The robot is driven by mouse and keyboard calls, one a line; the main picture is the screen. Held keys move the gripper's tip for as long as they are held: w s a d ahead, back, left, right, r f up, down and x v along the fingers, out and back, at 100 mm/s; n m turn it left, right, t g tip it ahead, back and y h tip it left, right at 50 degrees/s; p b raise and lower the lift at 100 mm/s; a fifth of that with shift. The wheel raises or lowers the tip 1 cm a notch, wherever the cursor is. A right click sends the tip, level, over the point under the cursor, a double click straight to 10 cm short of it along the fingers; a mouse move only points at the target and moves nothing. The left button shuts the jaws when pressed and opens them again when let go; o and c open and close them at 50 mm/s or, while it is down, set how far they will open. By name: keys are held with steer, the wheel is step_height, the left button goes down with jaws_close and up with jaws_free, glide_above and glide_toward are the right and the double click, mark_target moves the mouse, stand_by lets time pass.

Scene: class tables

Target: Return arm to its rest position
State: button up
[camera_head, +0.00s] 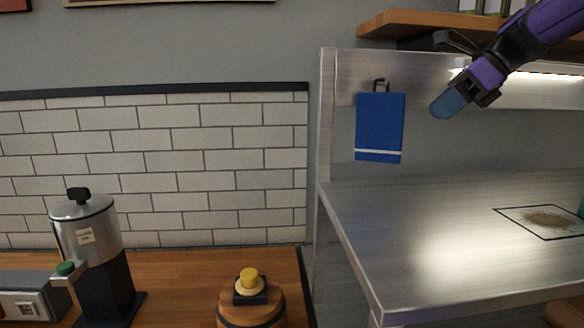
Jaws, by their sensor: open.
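My gripper (446,72) is at the upper right on my purple and black arm (535,32). Its two fingers are spread apart, one dark and upper, one purple with a blue-teal tip and lower. I see nothing held between them. It is in the air above the metal table (420,215), to the right of a blue towel (380,122) hanging from a hook. In the picture it is apart from the towel.
A wooden shelf (420,22) shows behind and above the gripper. A framed mat with a brown patch (545,220) lies on the metal table, otherwise mostly clear. A metal urn (85,225) and a wooden barrel-like object (250,305) stand on the wooden counter (175,275).

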steer(key=s+a+f+n+h, duration=0.1)
steer(key=s+f+n+h, duration=0.1)
steer(key=s+f+n, duration=0.2)
steer(key=s+a+f+n+t+h, duration=0.1)
steer(key=s+f+n+h, duration=0.2)
steer(key=s+n, duration=0.7)
steer(key=s+a+f+n+t+h, duration=0.1)
steer(key=s+f+n+h, duration=0.2)
steer(key=s+f+n, duration=0.3)
steer(key=shift+s+n, duration=0.75)
steer(key=shift+n, duration=0.65)
steer(key=shift+s+f+n+t, duration=0.25)
steer(key=shift+f+n+t, duration=0.05)
steer(key=shift+n, duration=0.2)
steer(key=shift+d, duration=0.1)
